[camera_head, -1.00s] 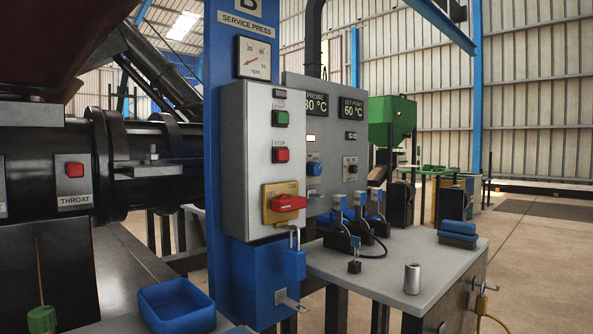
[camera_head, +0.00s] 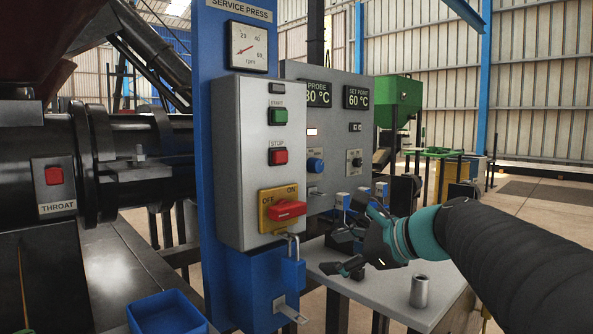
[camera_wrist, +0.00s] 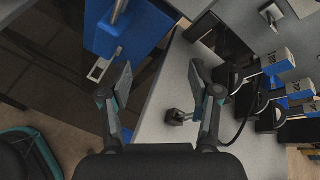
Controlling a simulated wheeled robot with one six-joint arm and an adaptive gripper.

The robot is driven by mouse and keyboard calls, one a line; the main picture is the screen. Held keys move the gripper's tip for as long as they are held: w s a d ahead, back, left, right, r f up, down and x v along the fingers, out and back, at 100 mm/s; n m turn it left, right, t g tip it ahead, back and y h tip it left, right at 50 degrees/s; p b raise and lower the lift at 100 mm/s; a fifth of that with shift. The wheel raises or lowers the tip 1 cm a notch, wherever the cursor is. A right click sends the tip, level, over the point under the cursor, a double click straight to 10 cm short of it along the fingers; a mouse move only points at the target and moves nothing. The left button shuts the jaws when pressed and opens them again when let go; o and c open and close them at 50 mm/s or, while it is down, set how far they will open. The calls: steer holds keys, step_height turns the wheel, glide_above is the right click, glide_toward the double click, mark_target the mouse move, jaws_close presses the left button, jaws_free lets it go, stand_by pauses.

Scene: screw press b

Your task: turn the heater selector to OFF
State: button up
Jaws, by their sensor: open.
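The grey heater panel (camera_head: 338,125) shows PROBE 80 °C and SET POINT 60 °C. Below the displays are a blue knob (camera_head: 315,166) and a small dark rotary switch (camera_head: 354,161); their labels are too small to read, so I cannot tell which is the heater selector or its setting. My gripper (camera_head: 342,232) is open and empty, in front of and below the panel, apart from both controls. In the wrist view my gripper (camera_wrist: 160,80) has its fingers spread over the grey bench, with nothing between them.
A grey box at left carries a green START button (camera_head: 278,116), a red STOP button (camera_head: 278,156) and a red OFF/ON handle (camera_head: 287,210). A padlock (camera_head: 292,272) hangs below.

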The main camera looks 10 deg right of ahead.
mark_target(320, 167)
steer(key=w+d+r+m+t+y+p, duration=0.1)
steer(key=w+d+r+m+t, duration=0.1)
steer(key=w+d+r+m, duration=0.3)
steer(key=w+d+r+m+t+y, duration=0.1)
steer(key=w+d+r+m+t, duration=0.2)
steer(key=r, duration=0.4)
steer(key=p+x, duration=0.1)
steer(key=x, duration=1.1)
steer(key=shift+w+a+p, duration=0.15)
steer(key=shift+w+p, duration=0.15)
steer(key=shift+w, duration=0.1)
steer(key=c, duration=1.2)
